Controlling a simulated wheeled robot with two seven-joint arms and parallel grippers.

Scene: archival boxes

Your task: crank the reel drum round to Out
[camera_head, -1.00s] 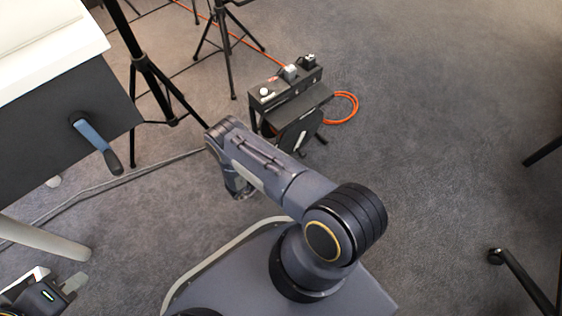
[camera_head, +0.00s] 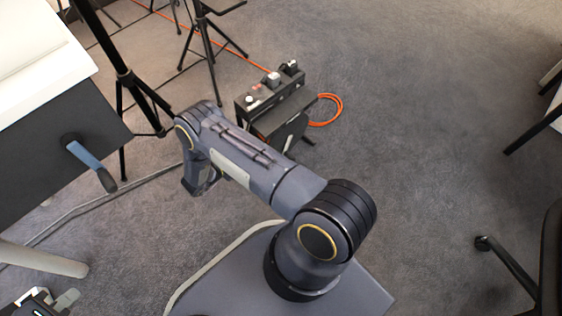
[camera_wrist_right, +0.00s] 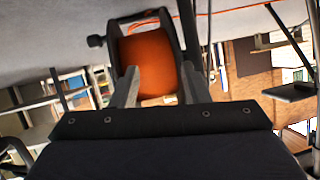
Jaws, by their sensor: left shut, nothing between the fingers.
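In the right wrist view, the orange reel drum (camera_wrist_right: 148,66) sits in a dark frame beyond my right gripper (camera_wrist_right: 160,85), whose two fingers stand apart with the drum showing between them. A dark knob (camera_wrist_right: 96,41) sticks out at the drum's left; I cannot tell whether it is the crank. Contact is not visible, and no Out mark is legible. In the head view my right arm crosses the middle and its fingers are hidden. My left gripper (camera_head: 66,299) is shut and empty at the bottom left corner.
A black box with knobs (camera_head: 268,92) stands on the carpet beyond my right arm, beside a coiled orange cable (camera_head: 327,109). A dark-sided table (camera_head: 60,130) with a blue-armed crank (camera_head: 90,160) is at left. Black tripods (camera_head: 122,75) stand behind.

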